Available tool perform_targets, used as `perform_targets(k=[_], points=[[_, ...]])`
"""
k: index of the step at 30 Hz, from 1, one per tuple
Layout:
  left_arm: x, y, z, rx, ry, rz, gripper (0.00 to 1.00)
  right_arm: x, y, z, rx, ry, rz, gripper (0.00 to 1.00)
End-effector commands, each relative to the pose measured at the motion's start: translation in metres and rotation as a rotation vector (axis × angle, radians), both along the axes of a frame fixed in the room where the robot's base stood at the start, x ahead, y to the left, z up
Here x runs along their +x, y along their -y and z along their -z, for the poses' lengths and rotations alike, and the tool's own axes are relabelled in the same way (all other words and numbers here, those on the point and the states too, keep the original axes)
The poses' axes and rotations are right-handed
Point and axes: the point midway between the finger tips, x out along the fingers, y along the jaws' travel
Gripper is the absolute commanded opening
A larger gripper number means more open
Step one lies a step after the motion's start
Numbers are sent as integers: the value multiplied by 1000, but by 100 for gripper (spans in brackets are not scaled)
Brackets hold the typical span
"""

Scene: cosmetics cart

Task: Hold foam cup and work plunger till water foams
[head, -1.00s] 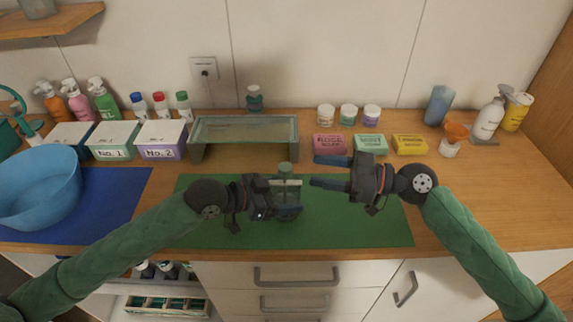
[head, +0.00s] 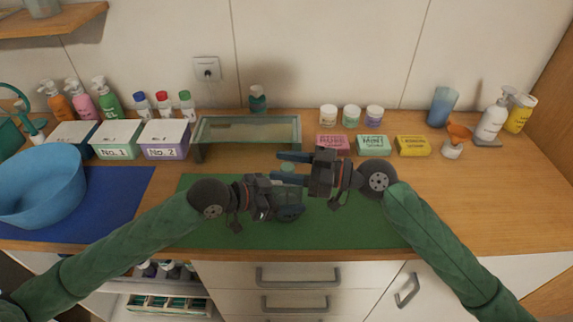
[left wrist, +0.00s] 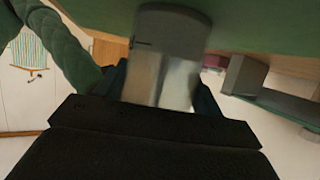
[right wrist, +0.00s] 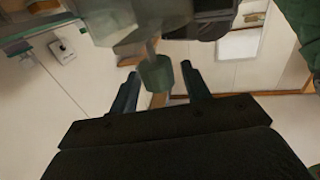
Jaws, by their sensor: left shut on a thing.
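The foam cup (head: 291,213) is over the green mat, mostly hidden by my grippers in the head view. In the left wrist view its clear wall (left wrist: 165,75) is between the fingers of my left gripper (head: 284,207), which is shut on it. The green plunger knob (right wrist: 155,74) is at the end of a rod in the right wrist view. My right gripper (head: 280,168) is open, with a finger on each side of the knob and visible gaps. In the head view the knob (head: 288,167) shows only slightly between those fingers. I cannot see foam in the cup.
The green mat (head: 375,225) lies below both grippers. A glass-topped stand (head: 203,154) is behind the left gripper. Soap boxes, pink (head: 332,144), green (head: 373,145) and yellow (head: 412,146), stand behind the right arm. A blue basin (head: 40,190) is at left.

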Motion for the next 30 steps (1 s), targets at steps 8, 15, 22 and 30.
perform_targets(k=[8,15,22,30], points=[[0,0,0,0,0,0,33,0,0,0,0,0,0,0],[0,0,0,0,0,0,33,0,0,15,-2,0,0,0],[0,0,0,0,0,0,33,0,0,18,0,2,0,0],[0,0,0,0,0,0,33,0,0,18,0,1,0,50]])
